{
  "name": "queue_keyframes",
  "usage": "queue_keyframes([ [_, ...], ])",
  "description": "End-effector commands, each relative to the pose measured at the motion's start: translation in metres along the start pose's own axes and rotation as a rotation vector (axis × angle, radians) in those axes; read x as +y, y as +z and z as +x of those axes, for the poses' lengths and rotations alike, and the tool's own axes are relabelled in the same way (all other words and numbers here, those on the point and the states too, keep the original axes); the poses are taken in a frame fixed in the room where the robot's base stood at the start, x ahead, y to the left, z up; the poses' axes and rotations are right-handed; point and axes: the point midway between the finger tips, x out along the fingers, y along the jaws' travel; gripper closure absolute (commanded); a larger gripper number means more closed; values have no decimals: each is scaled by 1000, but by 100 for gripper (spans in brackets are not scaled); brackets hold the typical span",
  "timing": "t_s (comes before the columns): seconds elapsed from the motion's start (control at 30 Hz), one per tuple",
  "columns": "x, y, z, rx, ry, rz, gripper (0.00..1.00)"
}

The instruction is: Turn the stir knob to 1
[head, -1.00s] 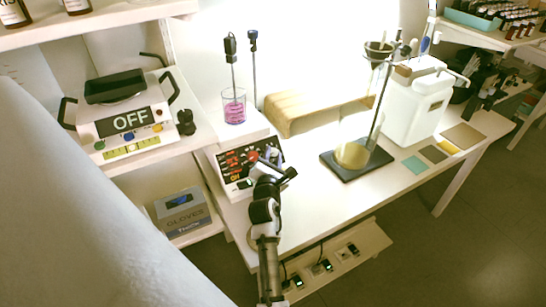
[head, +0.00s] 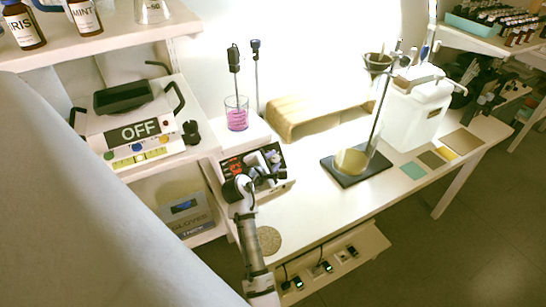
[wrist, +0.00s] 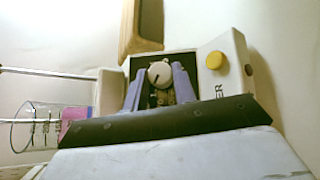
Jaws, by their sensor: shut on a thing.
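The stirrer (head: 230,164) stands on the white table, its dark front panel with red digits partly hidden behind my gripper and arm. Its white round stir knob (wrist: 160,73) with a dark pointer line shows in the wrist view. The pointer slants; the scale number it marks cannot be read. My gripper (head: 272,165) is at the right part of the panel. In the wrist view its two bluish fingers (wrist: 162,82) stand on either side of the knob, shut on it. A beaker of pink liquid (head: 237,116) stands on the stirrer's top.
A yellow round button (wrist: 214,60) sits beside the panel in the wrist view. A tan block (head: 300,119) stands behind, and a stand with a dark base (head: 340,174) to the right. A shelf with an "OFF" device (head: 135,132) is at left. The table front is mostly clear.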

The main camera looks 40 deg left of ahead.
Motion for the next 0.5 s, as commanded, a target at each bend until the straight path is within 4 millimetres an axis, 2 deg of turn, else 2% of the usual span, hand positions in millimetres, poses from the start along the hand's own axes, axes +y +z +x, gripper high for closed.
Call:
queue_keyframes([
  [0.5, 0, -1, 0, 2, -55, 44, 96],
])
